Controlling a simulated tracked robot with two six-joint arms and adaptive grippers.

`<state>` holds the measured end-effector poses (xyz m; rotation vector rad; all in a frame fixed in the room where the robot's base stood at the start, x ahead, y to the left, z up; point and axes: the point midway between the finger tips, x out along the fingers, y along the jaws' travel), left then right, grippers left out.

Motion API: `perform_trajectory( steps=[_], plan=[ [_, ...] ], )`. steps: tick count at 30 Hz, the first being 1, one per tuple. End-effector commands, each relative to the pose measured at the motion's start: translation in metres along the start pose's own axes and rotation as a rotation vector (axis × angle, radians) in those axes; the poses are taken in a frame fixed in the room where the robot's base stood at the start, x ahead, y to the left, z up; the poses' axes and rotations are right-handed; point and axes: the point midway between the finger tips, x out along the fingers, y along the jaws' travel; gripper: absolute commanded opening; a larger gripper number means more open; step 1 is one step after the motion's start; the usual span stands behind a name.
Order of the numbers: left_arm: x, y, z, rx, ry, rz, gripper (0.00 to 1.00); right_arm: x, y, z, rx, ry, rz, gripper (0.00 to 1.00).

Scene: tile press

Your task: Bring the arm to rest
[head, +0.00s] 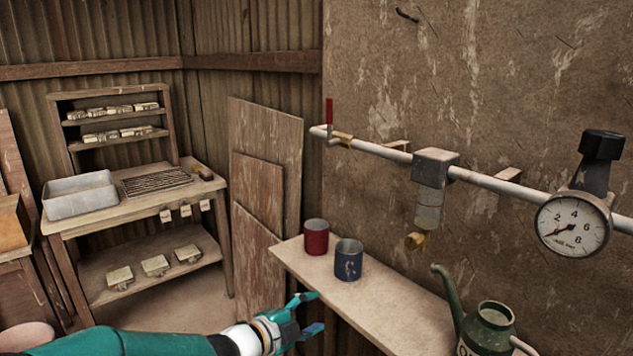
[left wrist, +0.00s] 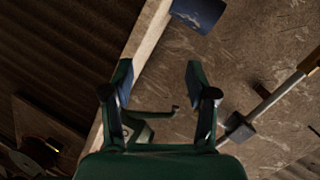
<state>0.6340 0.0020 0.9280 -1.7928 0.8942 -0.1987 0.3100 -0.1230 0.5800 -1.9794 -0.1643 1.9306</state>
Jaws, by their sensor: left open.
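My left arm comes in from the bottom left of the head view. Its green gripper (head: 315,312) is open and empty, just off the left front edge of the wooden shelf (head: 385,305). In the left wrist view the two fingers of the gripper (left wrist: 160,85) are spread apart with nothing held between them. A blue mug (head: 348,262) stands on the shelf beyond the gripper, and it also shows in the left wrist view (left wrist: 200,12). A red mug (head: 316,238) stands behind it. My right gripper is not in view.
A green watering can (head: 488,330) stands at the shelf's right end. A pipe (head: 380,151) with a red-handled valve, a filter and a gauge (head: 573,225) runs along the wall. A wooden workbench (head: 130,203) with a grey tray (head: 80,196) stands back left.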

Motion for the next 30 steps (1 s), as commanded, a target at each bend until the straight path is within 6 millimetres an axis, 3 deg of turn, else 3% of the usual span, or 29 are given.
perform_trajectory(
  steps=[1, 3, 7, 11, 15, 18, 21, 24, 30],
  plan=[
    [-0.008, 0.029, 0.025, -0.110, -0.058, 0.063, 0.58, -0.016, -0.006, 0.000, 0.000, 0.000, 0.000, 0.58],
    [-0.019, 0.074, 0.053, -0.276, -0.137, 0.133, 0.58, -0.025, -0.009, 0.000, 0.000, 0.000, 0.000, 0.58],
    [-0.055, 0.162, 0.086, -0.625, -0.306, 0.255, 0.58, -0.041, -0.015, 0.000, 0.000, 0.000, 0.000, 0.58],
    [-0.106, 0.249, 0.093, -1.006, -0.511, 0.359, 0.58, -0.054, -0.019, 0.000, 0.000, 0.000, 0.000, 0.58],
    [-0.166, 0.327, 0.072, -1.408, -0.769, 0.437, 0.58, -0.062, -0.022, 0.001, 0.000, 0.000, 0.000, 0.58],
    [-0.202, 0.365, 0.050, -1.644, -0.956, 0.454, 0.58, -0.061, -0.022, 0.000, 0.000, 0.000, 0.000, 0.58],
    [-0.228, 0.382, 0.035, -1.848, -1.131, 0.407, 0.58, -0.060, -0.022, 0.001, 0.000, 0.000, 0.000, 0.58],
    [-0.230, 0.384, 0.036, -1.943, -1.195, 0.351, 0.58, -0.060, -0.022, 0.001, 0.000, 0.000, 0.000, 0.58],
    [-0.230, 0.383, 0.036, -1.974, -1.207, 0.331, 0.58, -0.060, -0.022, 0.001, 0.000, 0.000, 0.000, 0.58]
  ],
)
